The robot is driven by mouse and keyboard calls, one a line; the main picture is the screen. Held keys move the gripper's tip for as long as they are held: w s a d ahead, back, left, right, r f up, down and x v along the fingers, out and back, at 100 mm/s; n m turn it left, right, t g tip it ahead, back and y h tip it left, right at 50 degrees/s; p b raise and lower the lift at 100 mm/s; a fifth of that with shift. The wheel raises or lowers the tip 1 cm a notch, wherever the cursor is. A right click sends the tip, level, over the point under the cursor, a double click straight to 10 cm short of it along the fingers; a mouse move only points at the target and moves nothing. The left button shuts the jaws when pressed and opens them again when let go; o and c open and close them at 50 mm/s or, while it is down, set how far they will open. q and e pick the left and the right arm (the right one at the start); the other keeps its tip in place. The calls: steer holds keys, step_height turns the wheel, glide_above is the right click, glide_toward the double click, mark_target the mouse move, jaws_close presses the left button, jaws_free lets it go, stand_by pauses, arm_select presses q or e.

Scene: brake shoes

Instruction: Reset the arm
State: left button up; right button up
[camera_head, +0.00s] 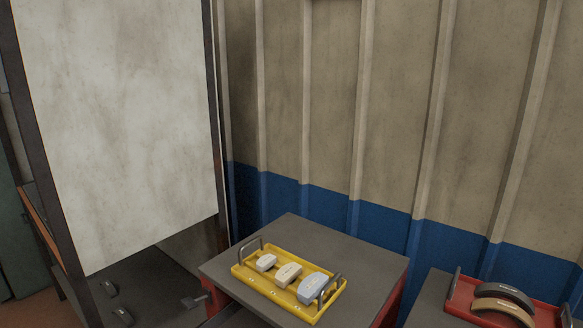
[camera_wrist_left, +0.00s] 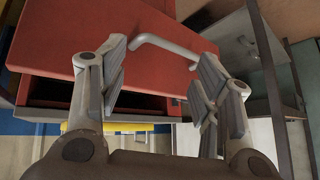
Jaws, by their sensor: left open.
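My left gripper (camera_wrist_left: 162,58) shows in the left wrist view with its two fingers spread wide and nothing gripped. A light grey bar handle (camera_wrist_left: 165,43) on a red cabinet (camera_wrist_left: 90,40) shows between the fingertips; I cannot tell how far it is from them. Neither gripper shows in the head view. A yellow tray (camera_head: 247,276) with two dark handles stands on a grey-topped table (camera_head: 340,247) there. It holds two whitish brake pads (camera_head: 289,274) and a blue-grey one (camera_head: 312,287).
A red tray (camera_head: 460,295) with dark and tan curved brake shoes (camera_head: 504,293) stands on another table at the right. A large pale panel (camera_head: 120,120) in a dark frame rises at the left. Dark parts (camera_head: 122,315) lie on a low surface below it.

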arm_select(q)
steer(key=s+f+g, duration=0.4)
steer(key=s, duration=0.5)
step_height(320, 180, down, 39)
steer(key=b, duration=2.2)
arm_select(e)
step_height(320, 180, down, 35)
arm_select(q)
steer(key=s+a+f+g+p, duration=0.1)
steer(key=s+f+p, duration=0.2)
steer(key=s+p, duration=0.6)
steer(key=s+a+f+g+p, duration=0.1)
steer(key=s+f+p, duration=0.3)
steer(key=s+p, duration=0.5)
steer(key=shift+s+a+f+g, duration=0.3)
steer(key=shift+s+a, duration=0.15)
steer(key=shift+a, duration=0.2)
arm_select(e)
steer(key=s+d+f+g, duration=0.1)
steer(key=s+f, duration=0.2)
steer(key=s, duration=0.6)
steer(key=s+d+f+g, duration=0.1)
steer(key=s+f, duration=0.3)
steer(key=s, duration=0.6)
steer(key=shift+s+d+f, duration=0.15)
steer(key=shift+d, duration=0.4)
arm_select(q)
steer(key=shift+r, duration=0.1)
